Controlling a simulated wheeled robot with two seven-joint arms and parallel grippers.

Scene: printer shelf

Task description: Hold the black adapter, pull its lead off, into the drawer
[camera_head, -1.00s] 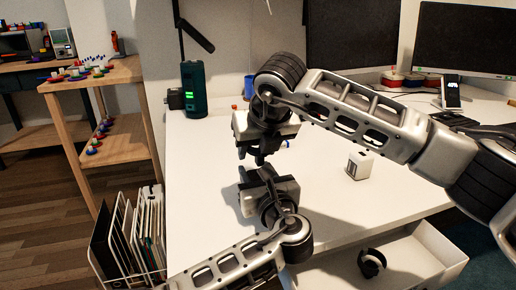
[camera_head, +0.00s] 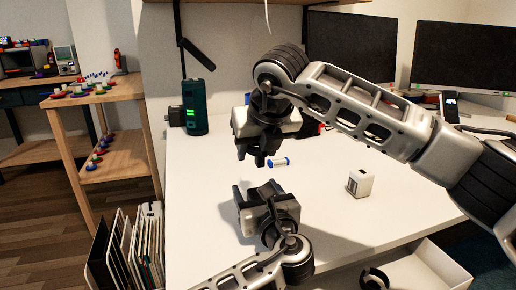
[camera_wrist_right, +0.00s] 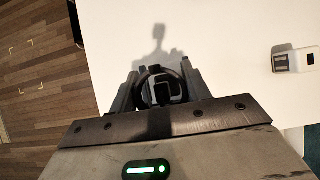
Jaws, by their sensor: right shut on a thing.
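My right gripper (camera_head: 250,156) is the upper one, fingers pointing down above the white desk. In the right wrist view its fingers (camera_wrist_right: 163,95) are shut on a small black thing (camera_wrist_right: 162,91) with a curved, ring-like part, which looks like the black adapter. The head view barely shows it against the dark fingers, and I cannot make out the lead. My left gripper (camera_head: 256,188) is below and apart from it, pointing up at it, with its fingers apart and nothing visible between them. The white drawer (camera_head: 440,262) is open at the lower right, cut by the frame edge.
A dark curved object (camera_head: 375,280) lies in the drawer. Filing folders (camera_head: 135,245) stand at left.

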